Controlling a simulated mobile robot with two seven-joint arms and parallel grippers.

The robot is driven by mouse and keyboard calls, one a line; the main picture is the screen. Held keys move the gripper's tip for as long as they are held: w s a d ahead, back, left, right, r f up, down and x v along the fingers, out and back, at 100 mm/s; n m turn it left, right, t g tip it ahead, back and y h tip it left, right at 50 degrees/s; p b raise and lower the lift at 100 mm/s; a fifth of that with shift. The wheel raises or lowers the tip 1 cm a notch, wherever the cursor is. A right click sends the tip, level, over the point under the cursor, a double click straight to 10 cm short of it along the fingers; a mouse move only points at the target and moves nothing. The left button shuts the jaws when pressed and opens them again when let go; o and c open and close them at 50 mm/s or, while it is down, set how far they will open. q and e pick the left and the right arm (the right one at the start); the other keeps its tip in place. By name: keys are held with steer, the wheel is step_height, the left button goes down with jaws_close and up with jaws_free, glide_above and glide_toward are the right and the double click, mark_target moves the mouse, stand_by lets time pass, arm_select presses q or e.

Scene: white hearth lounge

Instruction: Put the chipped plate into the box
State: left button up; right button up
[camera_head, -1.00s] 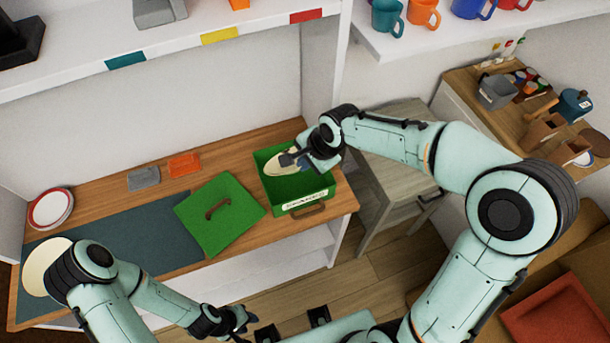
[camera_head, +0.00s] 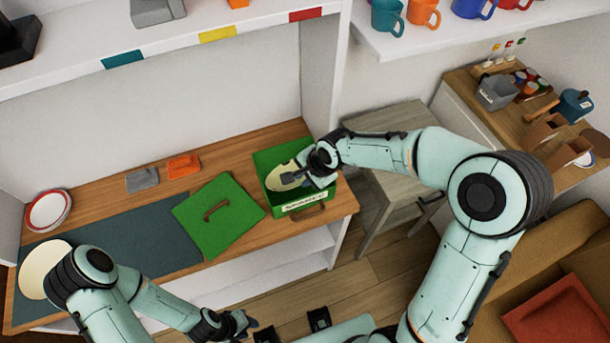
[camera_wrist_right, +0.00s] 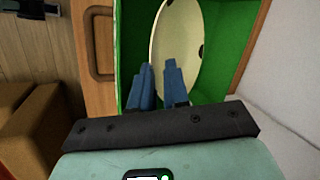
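The chipped plate (camera_head: 283,175) is cream, with dark nicks at its rim in the right wrist view (camera_wrist_right: 178,40). It is tilted inside the open green box (camera_head: 270,157), which has a label and a handle on its front. The box wall also shows in the wrist view (camera_wrist_right: 232,50). My right gripper (camera_head: 300,180) reaches into the box, its two blue fingers (camera_wrist_right: 157,72) on either side of the plate's edge. It appears shut on the plate; the contact is partly hidden. My left gripper (camera_head: 243,323) is low in the head view, away from the box; its fingers are unclear.
A green lid (camera_head: 222,220) with a handle lies left of the box. A cream plate (camera_head: 35,270) and red-rimmed plates (camera_head: 48,211) are at the far left. Grey (camera_head: 142,180) and orange (camera_head: 183,166) items lie behind. A white wall stands close beside the box.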

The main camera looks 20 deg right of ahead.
steer(key=shift+o, duration=0.5)
steer(key=shift+r, duration=0.1)
steer(key=p+v, duration=0.1)
steer(key=v, duration=1.1)
